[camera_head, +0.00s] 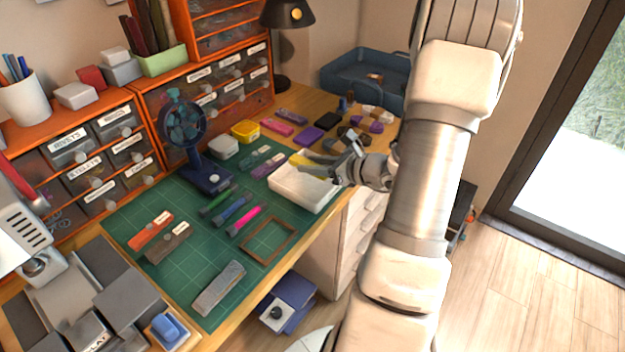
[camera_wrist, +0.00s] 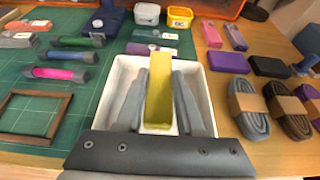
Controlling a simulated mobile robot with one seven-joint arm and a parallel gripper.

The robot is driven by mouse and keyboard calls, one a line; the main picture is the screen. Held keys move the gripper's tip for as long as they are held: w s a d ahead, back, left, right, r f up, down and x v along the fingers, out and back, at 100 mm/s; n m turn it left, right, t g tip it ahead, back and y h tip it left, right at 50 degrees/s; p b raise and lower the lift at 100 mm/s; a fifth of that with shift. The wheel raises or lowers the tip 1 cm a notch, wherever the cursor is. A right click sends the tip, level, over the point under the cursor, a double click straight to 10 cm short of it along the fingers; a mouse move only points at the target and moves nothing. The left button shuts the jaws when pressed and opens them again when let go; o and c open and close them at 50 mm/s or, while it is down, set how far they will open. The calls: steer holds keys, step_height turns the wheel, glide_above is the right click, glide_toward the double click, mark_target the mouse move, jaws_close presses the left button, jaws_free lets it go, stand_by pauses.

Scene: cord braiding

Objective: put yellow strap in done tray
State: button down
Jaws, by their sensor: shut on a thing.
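The yellow strap (camera_wrist: 159,88) stands out lengthwise between the two grey fingers of my gripper (camera_wrist: 160,100), which is shut on it. In the wrist view the strap and fingers overlap the inside of a white tray (camera_wrist: 116,72). In the head view my gripper (camera_head: 333,166) is at the tray's right back side, and part of the yellow strap (camera_head: 313,165) shows over the white tray (camera_head: 300,196). I cannot tell whether the strap touches the tray floor. No label on the tray is readable.
A green cutting mat (camera_head: 190,262) with several coloured straps and a brown frame (camera_head: 267,240) lies left of the tray. A blue fan (camera_head: 205,175) stands behind. Coiled straps (camera_wrist: 247,108) lie close to the tray's right. The table's front edge is near.

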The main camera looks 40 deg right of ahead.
mark_target(313, 184)
steer(key=shift+f+b, duration=0.75)
steer(key=shift+f, duration=1.2)
steer(key=shift+f, duration=0.2)
steer(key=c, duration=0.5)
jaws_free()
steer(key=shift+c, duration=0.2)
steer(key=shift+r, duration=0.3)
steer(key=p+v, duration=0.3)
steer(key=v, duration=0.9)
steer(key=shift+f, duration=0.1)
